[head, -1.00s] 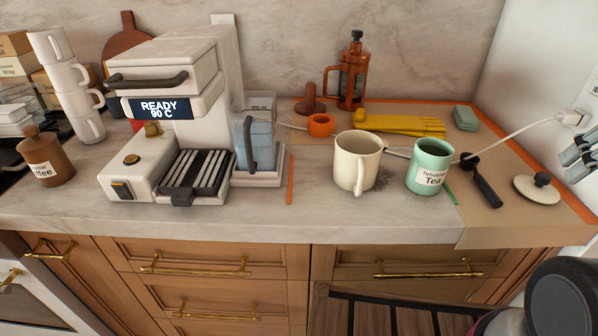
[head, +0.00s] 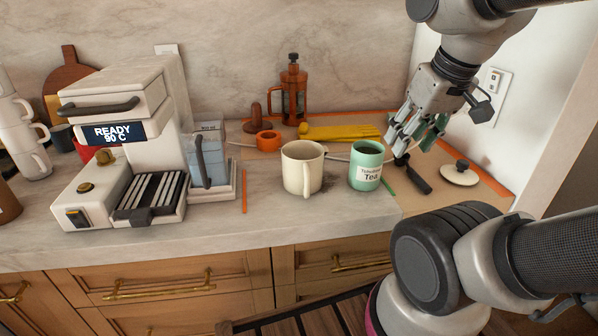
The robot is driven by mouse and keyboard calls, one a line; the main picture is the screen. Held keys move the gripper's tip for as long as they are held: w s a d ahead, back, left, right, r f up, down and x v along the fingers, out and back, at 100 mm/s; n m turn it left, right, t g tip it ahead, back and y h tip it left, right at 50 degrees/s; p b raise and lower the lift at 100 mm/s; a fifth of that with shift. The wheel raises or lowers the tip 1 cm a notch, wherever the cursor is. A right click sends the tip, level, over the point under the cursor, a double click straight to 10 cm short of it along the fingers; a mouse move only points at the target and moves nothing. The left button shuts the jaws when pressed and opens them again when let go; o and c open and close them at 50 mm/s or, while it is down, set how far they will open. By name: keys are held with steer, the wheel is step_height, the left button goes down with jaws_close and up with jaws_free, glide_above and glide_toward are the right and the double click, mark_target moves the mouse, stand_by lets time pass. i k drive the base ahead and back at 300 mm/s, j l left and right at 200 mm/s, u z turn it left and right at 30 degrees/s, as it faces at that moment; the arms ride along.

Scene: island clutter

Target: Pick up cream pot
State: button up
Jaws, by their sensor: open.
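The cream pot (head: 297,176) stands upright on the marble counter in the middle of the head view, with its handle toward the front. It is open at the top and nothing touches it. My gripper (head: 410,143) hangs from the upper right with its fingers apart, pointing down. In the picture it lies to the right of the cream pot, above and beyond the mint tea canister (head: 366,170). It holds nothing that I can see.
The tea canister stands close to the pot's right. A lid (head: 460,174) lies right.

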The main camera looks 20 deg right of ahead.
mark_target(301, 161)
steer(key=k+j+z, duration=0.2)
steer(key=z, duration=0.25)
steer(key=k+j+z, duration=0.1)
steer(key=z, duration=0.35)
steer(key=k+z, duration=0.45)
steer(key=i, duration=0.1)
